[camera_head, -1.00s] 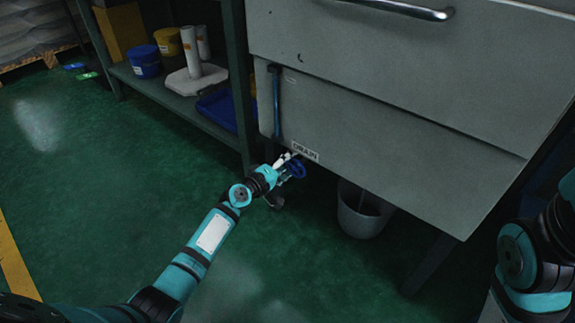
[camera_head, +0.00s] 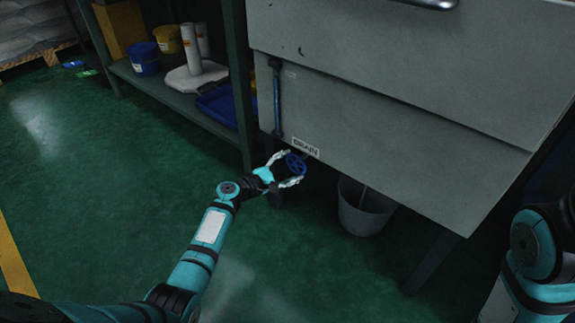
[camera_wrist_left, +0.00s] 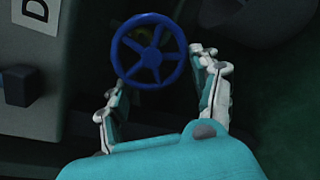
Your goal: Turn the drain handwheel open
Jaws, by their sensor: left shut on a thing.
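The drain handwheel is a small blue spoked wheel (camera_head: 297,163) below the DRAIN label (camera_head: 306,147) on the grey tank's lower edge. In the left wrist view the wheel (camera_wrist_left: 148,51) faces me, with its round rim and spokes plain to see. My left gripper (camera_head: 290,167) is at the wheel, one finger on each side of its rim. The valve behind the wheel is mostly hidden. My right arm shows at the right edge, its gripper out of view.
A grey bucket (camera_head: 363,209) stands on the floor right of the wheel, under the tank (camera_head: 400,125). A blue lever or pipe (camera_head: 277,100) runs down the tank's left side. A green shelf (camera_head: 180,90) with tubs stands at left. The green floor in front is clear.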

